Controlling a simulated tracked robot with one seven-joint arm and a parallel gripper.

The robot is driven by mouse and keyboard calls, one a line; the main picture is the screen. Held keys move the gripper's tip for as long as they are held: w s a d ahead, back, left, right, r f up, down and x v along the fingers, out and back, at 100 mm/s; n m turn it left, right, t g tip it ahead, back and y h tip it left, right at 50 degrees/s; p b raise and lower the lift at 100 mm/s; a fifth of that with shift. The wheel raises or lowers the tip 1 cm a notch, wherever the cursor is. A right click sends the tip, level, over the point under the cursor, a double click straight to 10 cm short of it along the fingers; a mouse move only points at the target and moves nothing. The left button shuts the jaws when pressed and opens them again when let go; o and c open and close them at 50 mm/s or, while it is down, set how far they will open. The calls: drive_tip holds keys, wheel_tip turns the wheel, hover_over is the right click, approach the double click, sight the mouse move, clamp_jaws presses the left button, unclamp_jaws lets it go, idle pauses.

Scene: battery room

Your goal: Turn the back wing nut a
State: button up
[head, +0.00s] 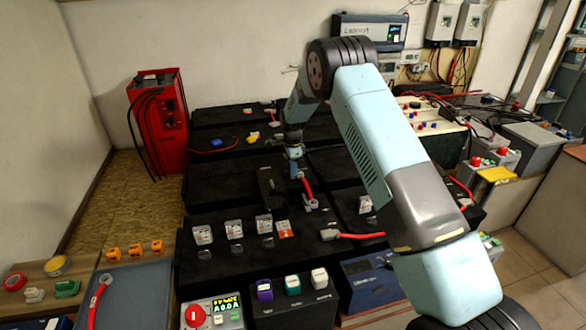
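My gripper (295,173) points down over the black batteries (225,173) near the middle of the picture. Its fingers are small and dark here, and I cannot tell whether they are open or shut. Just below and right of it is a short red cable (307,186) with a grey metal end piece (310,204) on a battery top. I cannot make out a wing nut for certain; any at the gripper is too small or hidden. My arm covers part of the batteries on the right.
A red charger (158,120) with black cables stands at the back left. Another red cable (358,235) lies in front of the gripper. Several small labelled pieces (235,229) stand on the front batteries. A blue-grey case (120,296) is at front left. Bare floor shows at right.

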clamp_jaws()
drive_tip(key=n, duration=0.3)
drive_tip(key=shift+n, duration=0.4)
drive_tip(key=n, duration=0.4)
drive_tip(key=shift+w+r+n, duration=0.1)
drive_tip(key=shift+n, duration=0.2)
drive_tip(key=n, duration=0.4)
drive_tip(key=shift+n, duration=2.8)
drive_tip(key=shift+o, duration=2)
unclamp_jaws()
